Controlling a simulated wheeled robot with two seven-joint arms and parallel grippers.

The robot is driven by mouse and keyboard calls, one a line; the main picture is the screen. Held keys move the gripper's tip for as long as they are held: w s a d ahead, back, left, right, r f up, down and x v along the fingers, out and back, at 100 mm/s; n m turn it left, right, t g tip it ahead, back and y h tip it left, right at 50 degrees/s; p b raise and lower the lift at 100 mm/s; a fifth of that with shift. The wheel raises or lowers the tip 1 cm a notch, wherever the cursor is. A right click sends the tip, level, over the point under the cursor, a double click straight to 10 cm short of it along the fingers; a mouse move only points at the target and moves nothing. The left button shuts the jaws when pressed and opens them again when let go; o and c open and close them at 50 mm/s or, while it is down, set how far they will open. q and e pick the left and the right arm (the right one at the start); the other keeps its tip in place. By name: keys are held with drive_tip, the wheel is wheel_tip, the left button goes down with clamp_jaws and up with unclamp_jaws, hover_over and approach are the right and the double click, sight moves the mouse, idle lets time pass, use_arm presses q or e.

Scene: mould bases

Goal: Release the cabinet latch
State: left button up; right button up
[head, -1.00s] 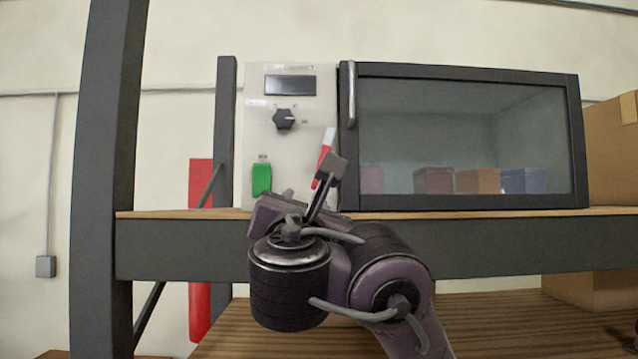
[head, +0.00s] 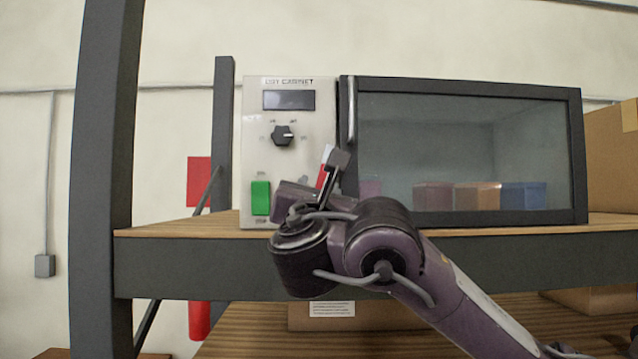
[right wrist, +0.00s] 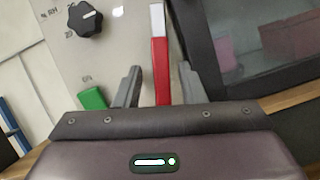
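The dry cabinet (head: 280,180) stands on a shelf, with a pale control panel and a dark-framed glass door (head: 440,150) that looks closed. The latch looks like a red and white lever (head: 324,172) on the panel's right side, partly hidden by my right gripper in the head view. In the right wrist view the lever (right wrist: 160,55) stands upright, white above and red below. My right gripper (head: 338,160) is in front of it. Its fingers (right wrist: 160,78) are open, one on each side of the lever, with gaps visible. My left gripper is not in view.
The panel has a black knob (head: 282,136), a green switch (head: 261,197) and a display (head: 289,100). A vertical handle (head: 352,110) is on the door's left edge. Coloured boxes sit behind the glass. A dark post (head: 105,150) stands left and a cardboard box (head: 612,160) right.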

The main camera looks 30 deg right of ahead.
drive_tip(key=shift+w+d, duration=0.15)
drive_tip(key=shift+d, duration=0.1)
clamp_jaws()
drive_tip(key=n+b, duration=0.2)
drive_tip(key=n+t+y+b, duration=0.1)
drive_tip(key=shift+s+d+f, duration=0.15)
drive_tip(key=shift+s+d, duration=0.15)
drive_tip(key=shift+d, duration=0.05)
drive_tip(key=shift+n+y, duration=0.4)
drive_tip(key=shift+n, duration=0.4)
unclamp_jaws()
